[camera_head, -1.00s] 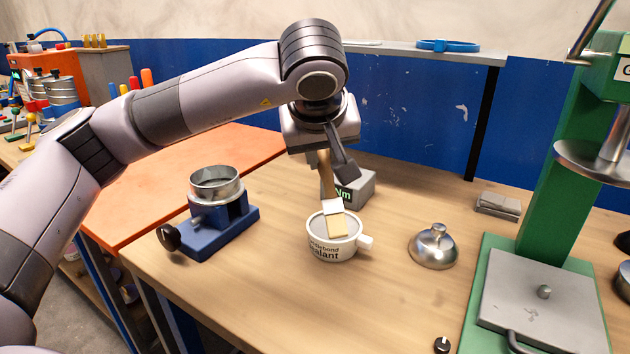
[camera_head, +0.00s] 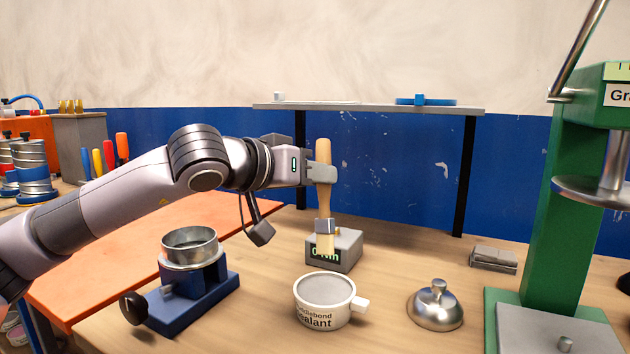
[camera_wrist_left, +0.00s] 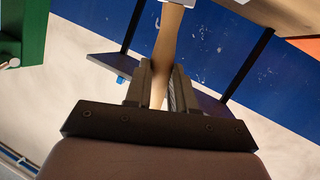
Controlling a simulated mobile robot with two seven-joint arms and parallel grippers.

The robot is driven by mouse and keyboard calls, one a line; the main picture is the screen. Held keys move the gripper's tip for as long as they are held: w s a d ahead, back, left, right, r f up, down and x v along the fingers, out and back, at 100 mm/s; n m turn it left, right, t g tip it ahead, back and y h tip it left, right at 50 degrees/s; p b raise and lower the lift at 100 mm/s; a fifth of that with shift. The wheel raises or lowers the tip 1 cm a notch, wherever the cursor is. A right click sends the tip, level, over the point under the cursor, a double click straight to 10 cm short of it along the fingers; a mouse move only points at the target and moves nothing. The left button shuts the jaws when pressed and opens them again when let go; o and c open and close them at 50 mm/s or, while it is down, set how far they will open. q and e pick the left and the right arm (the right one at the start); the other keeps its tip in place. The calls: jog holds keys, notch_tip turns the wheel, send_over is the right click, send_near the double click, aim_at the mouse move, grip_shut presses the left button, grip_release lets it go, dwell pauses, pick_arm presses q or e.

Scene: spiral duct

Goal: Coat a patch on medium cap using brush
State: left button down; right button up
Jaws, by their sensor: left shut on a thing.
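My left gripper (camera_head: 322,173) is shut on the wooden handle of the brush (camera_head: 324,201). The brush hangs upright, bristles down, above and behind the white sealant cup (camera_head: 325,303), clear of its rim. In the left wrist view the brush handle (camera_wrist_left: 167,45) runs between the fingers (camera_wrist_left: 160,88); its bristles are not clear there. A round, open-topped metal piece (camera_head: 190,246), which looks like the cap, sits in a blue holder (camera_head: 192,293) at the left. I cannot tell its size class. My right gripper is not in view.
A grey box with a green display (camera_head: 346,252) stands behind the cup. A metal dome with a knob (camera_head: 436,306) is right of it. A green press (camera_head: 560,200) stands at the far right. A shelf (camera_head: 370,108) spans the back.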

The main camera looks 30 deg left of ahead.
pick_arm(q)
jog(key=shift+f+b, duration=1.75)
jog(key=shift+f, duration=1)
jog(key=shift+f+b, duration=0.6)
notch_tip(320, 180, up, 7)
jog(key=p, duration=0.5)
jog(key=shift+s, duration=0.1)
dwell(0.4)
